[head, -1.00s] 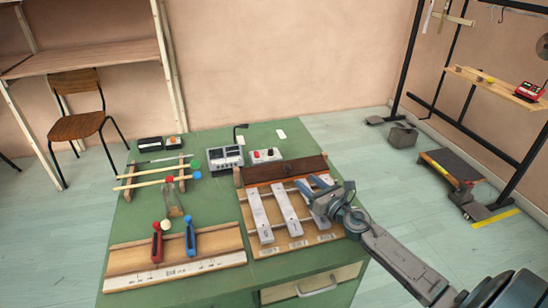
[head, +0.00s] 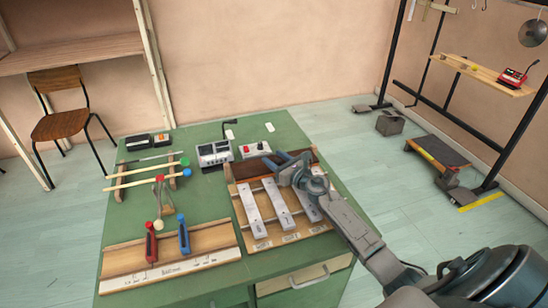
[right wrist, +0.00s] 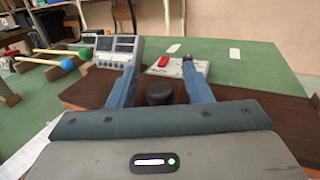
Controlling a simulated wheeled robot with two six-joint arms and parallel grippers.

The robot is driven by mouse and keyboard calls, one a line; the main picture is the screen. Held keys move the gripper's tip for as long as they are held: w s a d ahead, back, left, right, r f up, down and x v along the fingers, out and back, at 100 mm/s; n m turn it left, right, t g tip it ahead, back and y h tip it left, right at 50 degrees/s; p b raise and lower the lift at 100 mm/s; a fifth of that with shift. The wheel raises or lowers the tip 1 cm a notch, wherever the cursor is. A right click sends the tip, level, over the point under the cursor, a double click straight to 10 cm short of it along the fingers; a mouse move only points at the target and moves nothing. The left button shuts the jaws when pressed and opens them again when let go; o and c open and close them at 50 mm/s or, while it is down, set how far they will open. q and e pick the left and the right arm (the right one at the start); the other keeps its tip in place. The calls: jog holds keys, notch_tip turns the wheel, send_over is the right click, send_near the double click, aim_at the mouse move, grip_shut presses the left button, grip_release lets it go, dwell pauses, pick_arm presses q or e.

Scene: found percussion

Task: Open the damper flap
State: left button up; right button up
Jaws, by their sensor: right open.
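The damper flap is a dark brown wooden board (head: 243,170) along the back of the metal-bar instrument. Its bars (head: 252,208) lie in front of it on a pale wooden frame. My right gripper (head: 279,160) is over the flap and hides much of its right part. In the right wrist view the flap (right wrist: 88,95) spans beneath the gripper. A round black knob (right wrist: 159,93) on it shows between my two open blue fingers, with a gap on each side. The knob is hidden in the head view. My left gripper is not in view.
Mallets rest on a rack (head: 147,178) at left. A wooden board with red and blue handles (head: 168,257) lies at front left of the green table (head: 205,212).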

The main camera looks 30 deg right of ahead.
jog(key=shift+w+a, duration=0.1)
jog(key=shift+w, duration=0.35)
grip_shut()
